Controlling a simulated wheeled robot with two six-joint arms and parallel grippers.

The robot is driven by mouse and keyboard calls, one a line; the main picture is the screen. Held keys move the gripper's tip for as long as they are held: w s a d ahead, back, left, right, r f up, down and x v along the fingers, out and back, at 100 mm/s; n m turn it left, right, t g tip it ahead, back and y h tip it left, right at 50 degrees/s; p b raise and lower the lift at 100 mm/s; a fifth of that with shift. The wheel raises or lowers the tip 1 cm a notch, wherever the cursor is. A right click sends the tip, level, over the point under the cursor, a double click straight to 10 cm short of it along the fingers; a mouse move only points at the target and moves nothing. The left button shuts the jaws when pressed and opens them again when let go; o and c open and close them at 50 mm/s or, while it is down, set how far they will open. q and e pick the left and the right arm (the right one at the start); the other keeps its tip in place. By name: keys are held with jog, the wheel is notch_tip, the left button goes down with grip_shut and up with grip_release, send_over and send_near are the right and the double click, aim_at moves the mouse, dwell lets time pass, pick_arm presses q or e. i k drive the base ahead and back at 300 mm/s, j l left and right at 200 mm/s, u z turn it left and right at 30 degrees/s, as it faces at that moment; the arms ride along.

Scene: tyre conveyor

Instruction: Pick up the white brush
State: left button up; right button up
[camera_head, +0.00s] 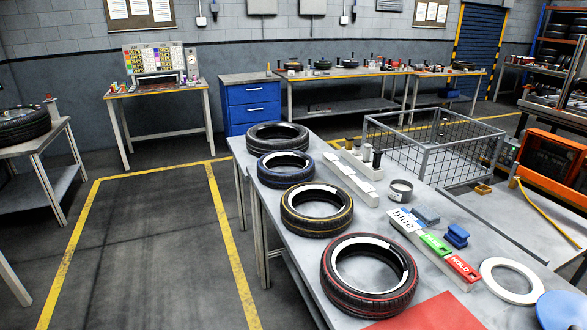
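I cannot clearly make out a white brush. A long pale rack (352,182) lies on the near table (305,258), with several small upright dark and tan pieces (367,152) at its far end; they are too small to tell what they are. Neither of my grippers is in view.
Several tyres, including a red-striped one (369,274) and a yellow-striped one (317,210), line the table's left edge. A small round tin (401,190), blue blocks (456,236), a labelled strip (436,245), a white ring (511,281) and a red sheet (428,314) lie nearby. A wire cage (433,146) stands behind.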

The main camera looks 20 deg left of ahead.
aim_at(367, 149)
jog(key=j+z, duration=0.15)
jog(key=z, duration=0.6)
jog(key=j+z, duration=0.25)
jog(key=j, duration=0.2)
jog(key=k+j+z, duration=0.2)
jog(key=j, duration=0.25)
jog(key=j+z, duration=0.25)
jog(key=j, duration=0.2)
jog(key=k+j+z, duration=0.25)
jog(key=j, duration=0.15)
jog(key=j+z, duration=0.25)
jog(key=j, duration=0.15)
jog(key=k, duration=0.05)
